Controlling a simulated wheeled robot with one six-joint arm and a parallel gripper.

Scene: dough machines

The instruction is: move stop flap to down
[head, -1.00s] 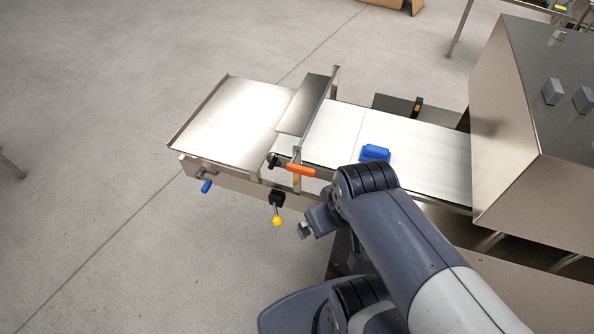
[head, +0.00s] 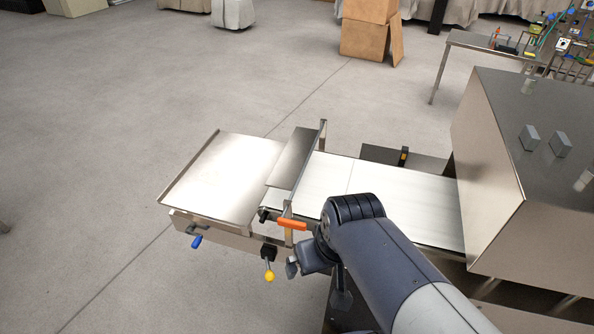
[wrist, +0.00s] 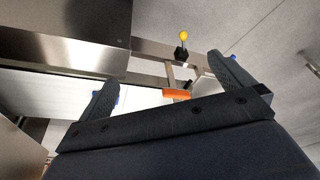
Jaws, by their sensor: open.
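A dark steel plate (head: 293,158), which looks like the stop flap, stands tilted across the conveyor beside an upright crossbar. An orange handle (head: 292,224) sits at the near end of that crossbar; it also shows in the wrist view (wrist: 176,94). A lever with a yellow knob (head: 270,275) hangs from the near side rail, and the knob also shows in the wrist view (wrist: 183,36). My gripper (wrist: 168,84) is open and empty, with the orange handle seen between its fingers but apart from them. In the head view my arm partly hides the gripper.
A white belt (head: 408,200) runs right into a large steel housing (head: 490,190). A bare steel table (head: 225,172) lies left of the plate, with a blue-handled crank (head: 196,241) below its near edge. The floor at the left is clear.

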